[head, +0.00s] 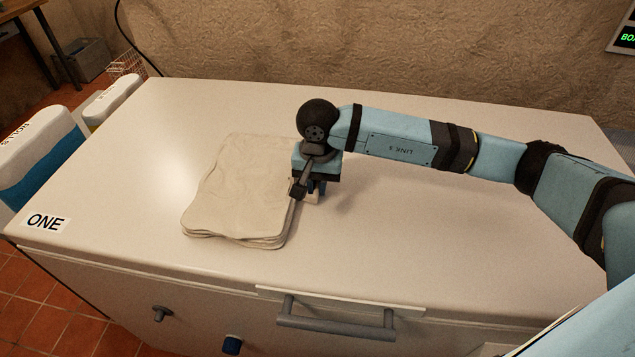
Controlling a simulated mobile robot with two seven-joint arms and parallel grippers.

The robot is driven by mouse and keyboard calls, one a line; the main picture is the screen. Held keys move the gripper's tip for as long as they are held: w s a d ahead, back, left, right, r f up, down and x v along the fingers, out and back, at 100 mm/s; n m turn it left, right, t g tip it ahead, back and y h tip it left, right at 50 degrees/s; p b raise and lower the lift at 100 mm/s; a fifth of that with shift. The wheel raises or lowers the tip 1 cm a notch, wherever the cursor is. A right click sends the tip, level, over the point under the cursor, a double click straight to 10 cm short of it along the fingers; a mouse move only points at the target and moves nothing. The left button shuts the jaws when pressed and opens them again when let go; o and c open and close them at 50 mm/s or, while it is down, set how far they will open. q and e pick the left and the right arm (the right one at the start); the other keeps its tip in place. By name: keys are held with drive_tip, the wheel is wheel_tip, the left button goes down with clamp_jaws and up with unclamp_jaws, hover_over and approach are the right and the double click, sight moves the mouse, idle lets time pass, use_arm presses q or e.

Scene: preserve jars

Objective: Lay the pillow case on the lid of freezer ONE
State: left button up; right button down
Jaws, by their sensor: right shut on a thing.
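The pillow case (236,190) is a folded cream cloth lying flat on the white lid (420,240) of the freezer, left of the middle and near the front edge. A label reading ONE (46,222) is on the lid's front left corner. My right gripper (309,197) is at the cloth's right edge, pointing down, and is shut on that edge. The gripper and wrist hide part of the edge. My left gripper is not in the head view.
A grey handle (335,322) sticks out from the freezer's front. White containers, one marked ROLLS (35,140), stand left of the freezer. A wire basket (127,64) is behind them. A rough wall (400,45) rises behind. The rest of the lid is clear.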

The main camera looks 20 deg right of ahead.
drive_tip(key=shift+f, duration=0.15)
drive_tip(key=c, duration=1.2)
unclamp_jaws()
drive_tip(key=shift+o, duration=0.2)
wheel_tip(320, 180, up, 12)
drive_tip(key=shift+r+b, duration=0.2)
drive_tip(key=shift+b, duration=0.1)
